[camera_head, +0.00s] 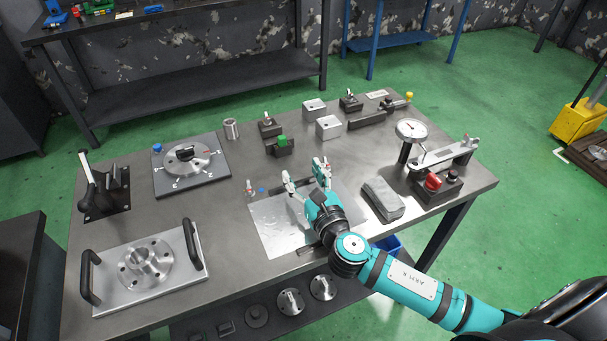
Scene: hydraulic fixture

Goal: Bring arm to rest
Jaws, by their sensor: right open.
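My right arm comes in from the lower right and reaches over the front middle of the grey workbench (229,272). My right gripper (306,174) is open, its two fingers apart and pointing to the back of the bench. I see nothing between the fingers. It is above the far part of a bright metal plate (276,235) set in the bench top. My left gripper is not in view.
A plate with black handles and a flange (147,265) lies at front left. A round dial plate (190,164) is behind it. A grey block (383,199), a dial gauge (411,130) and a red button (433,181) stand right of my gripper. Small blocks (329,127) stand behind.

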